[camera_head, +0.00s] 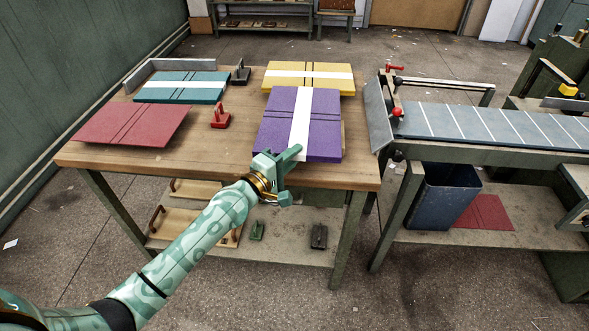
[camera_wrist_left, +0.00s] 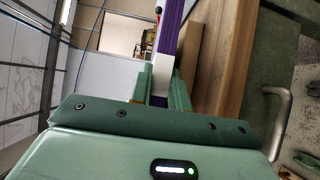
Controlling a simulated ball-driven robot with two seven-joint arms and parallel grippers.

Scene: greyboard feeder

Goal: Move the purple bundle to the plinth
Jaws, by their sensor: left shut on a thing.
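The purple bundle (camera_head: 270,128), a flat stack with a white band and dark creases, is at the front right of the wooden table (camera_head: 215,158). My left gripper (camera_head: 288,160) is shut on its near edge at the white band. In the left wrist view, the purple bundle (camera_wrist_left: 170,30) shows edge-on between the two fingers of the left gripper (camera_wrist_left: 161,82). A pale wooden block (camera_wrist_left: 190,48) shows beside it there. I cannot tell whether the bundle touches what is under it, nor which thing is the plinth. My right gripper is not in view.
A yellow bundle (camera_head: 275,83) lies behind the purple one. A teal bundle (camera_head: 150,92) and a red board (camera_head: 130,125) lie at the left. A red clamp-like tool (camera_head: 220,116) and a dark one (camera_head: 240,73) stand between. A conveyor (camera_head: 480,123) and blue bin (camera_head: 440,195) are right.

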